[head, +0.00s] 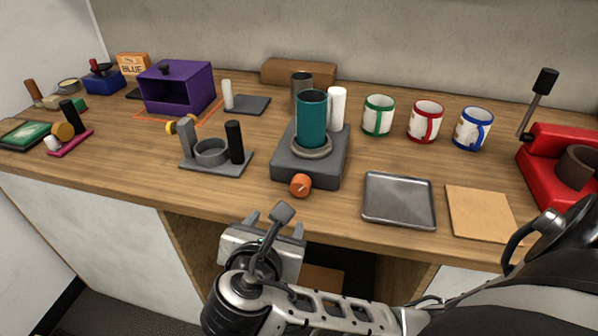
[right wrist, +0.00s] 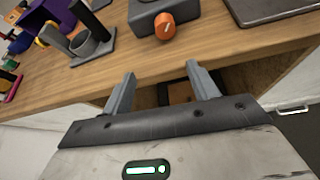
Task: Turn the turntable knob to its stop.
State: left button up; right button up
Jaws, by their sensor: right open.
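The orange turntable knob (head: 301,184) sits on the front face of the dark grey turntable base (head: 287,171). A teal cylinder (head: 311,117) stands upright on the base's round platform. The knob also shows in the right wrist view (right wrist: 165,25), with a pale mark on its face. My right gripper (head: 276,222) is in front of the counter edge, below and short of the knob, not touching it. In the right wrist view its two fingers (right wrist: 158,92) are apart with nothing between them. My left gripper is not in view.
A metal tray (head: 399,222) and a tan board (head: 480,213) lie right of the base. A grey holder (head: 208,166) stands to its left. Several mugs, including a red one (head: 425,121), and a red press (head: 562,150) are further right. The counter in front of the knob is clear.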

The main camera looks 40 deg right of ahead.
aim_at(299, 187)
jog(key=shift+h, duration=0.5)
jog(key=x, duration=0.5)
jog(key=r+x, duration=0.1)
jog(key=x, duration=0.4)
jog(key=d+x, duration=0.1)
jog(key=x, duration=0.4)
jog(key=shift+s+d+r, duration=0.1)
jog(key=shift+d+r, duration=0.1)
jog(key=c, duration=1)
